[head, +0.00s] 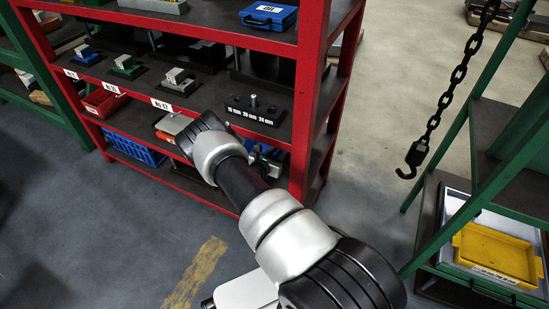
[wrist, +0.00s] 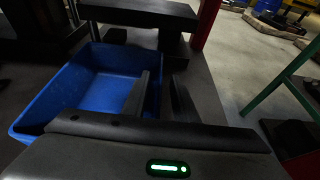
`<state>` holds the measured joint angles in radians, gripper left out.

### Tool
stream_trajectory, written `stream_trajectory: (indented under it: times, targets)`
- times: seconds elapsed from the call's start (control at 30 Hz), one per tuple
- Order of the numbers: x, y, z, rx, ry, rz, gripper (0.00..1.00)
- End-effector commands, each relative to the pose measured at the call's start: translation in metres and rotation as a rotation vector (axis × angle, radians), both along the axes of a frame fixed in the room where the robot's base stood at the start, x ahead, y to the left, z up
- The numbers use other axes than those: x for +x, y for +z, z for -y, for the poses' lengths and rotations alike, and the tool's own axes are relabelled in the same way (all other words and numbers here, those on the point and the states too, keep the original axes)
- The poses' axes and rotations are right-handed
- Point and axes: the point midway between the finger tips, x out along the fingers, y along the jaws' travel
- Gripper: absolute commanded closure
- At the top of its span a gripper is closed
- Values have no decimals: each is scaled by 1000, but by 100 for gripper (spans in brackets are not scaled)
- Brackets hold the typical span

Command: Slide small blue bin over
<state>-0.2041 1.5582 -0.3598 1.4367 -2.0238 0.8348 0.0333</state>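A smooth blue bin (wrist: 85,80) fills the left half of the wrist view and looks empty. My gripper (wrist: 160,95) is at the bin's right side. Its two dark fingers are apart: the left one overlaps the bin's interior and the right one is outside the bin. The bin's right wall shows between them; I cannot tell whether a finger touches it. In the head view my arm hides the gripper and most of the space around it, and I cannot pick out this bin there with certainty.
The red rack (head: 312,90) holds parts, a blue case (head: 268,17) and a blue lattice crate (head: 133,150) low at left. A dark block (wrist: 140,14) stands beyond the bin. A hook on a chain (head: 415,155) and a yellow tray (head: 495,250) are at right.

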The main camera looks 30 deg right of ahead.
Motion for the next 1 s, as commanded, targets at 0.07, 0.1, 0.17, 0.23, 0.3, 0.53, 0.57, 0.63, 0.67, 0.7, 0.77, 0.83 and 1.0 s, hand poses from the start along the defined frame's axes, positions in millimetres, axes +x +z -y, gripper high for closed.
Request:
stream_trajectory:
  times: [0.07,0.1,0.17,0.23,0.3,0.53,0.57,0.63,0.67,0.7,0.77,0.83,1.0]
  targets:
    - [2,-1,2,-1,0,-1,74]
    - [2,-1,3,-1,0,-1,74]
    - [2,-1,3,0,1,0,74]
    - [2,-1,3,0,1,0,74]
    - [2,-1,3,-1,0,-1,74]
    - [2,-1,3,-1,0,-1,100]
    - [2,-1,3,-1,0,-1,100]
    - [2,-1,3,-1,0,-1,100]
    - [2,-1,3,0,1,0,100]
    - [2,-1,2,0,1,0,100]
    - [2,-1,2,0,1,0,100]
    - [2,-1,0,0,1,-1,100]
    - [1,-2,-8,1,-2,-2,100]
